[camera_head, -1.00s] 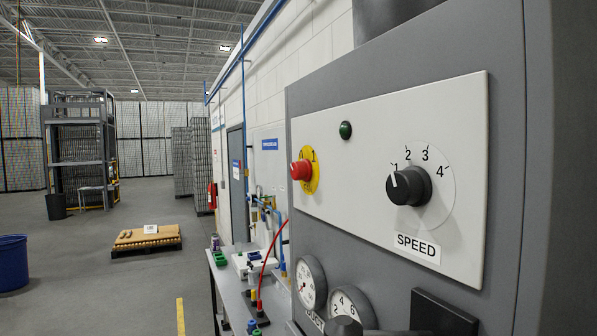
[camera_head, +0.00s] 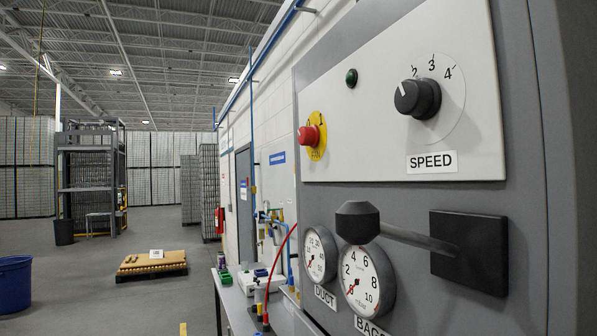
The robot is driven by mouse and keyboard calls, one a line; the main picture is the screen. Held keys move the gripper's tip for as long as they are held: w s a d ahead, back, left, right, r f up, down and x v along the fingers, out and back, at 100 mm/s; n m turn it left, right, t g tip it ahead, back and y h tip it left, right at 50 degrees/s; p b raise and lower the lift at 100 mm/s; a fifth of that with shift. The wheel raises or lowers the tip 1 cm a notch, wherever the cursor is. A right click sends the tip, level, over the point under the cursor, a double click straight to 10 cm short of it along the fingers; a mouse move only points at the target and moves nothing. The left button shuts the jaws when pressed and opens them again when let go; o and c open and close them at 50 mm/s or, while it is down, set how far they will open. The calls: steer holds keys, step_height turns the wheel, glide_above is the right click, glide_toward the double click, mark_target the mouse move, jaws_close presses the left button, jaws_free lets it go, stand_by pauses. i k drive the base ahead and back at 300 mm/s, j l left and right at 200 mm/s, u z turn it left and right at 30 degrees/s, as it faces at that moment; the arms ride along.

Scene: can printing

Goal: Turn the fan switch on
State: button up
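A grey machine cabinet (camera_head: 420,206) fills the right side, close to me. Its white panel bears a black SPEED knob (camera_head: 418,98) with a white pointer line and a numbered dial, a red mushroom button (camera_head: 309,134) on a yellow plate, and a dark green lamp (camera_head: 351,78). Below, a black square plate (camera_head: 480,255) carries a grey rod ending in a black handle (camera_head: 358,222), which sticks out to the left. No label reading fan shows, so I cannot tell which control is the fan switch. My gripper is not in view.
Two gauges, DUCT (camera_head: 318,255) and BAGS (camera_head: 363,284), sit below the handle, which partly covers the latter. A bench (camera_head: 236,306) with small items stands by the wall. A pallet (camera_head: 151,266) and a blue bin (camera_head: 13,285) stand left; grey floor between is open.

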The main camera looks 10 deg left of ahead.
mark_target(307, 136)
steer(key=i+j+z, duration=0.15)
steer(key=i+j, duration=1)
steer(key=j, duration=0.15)
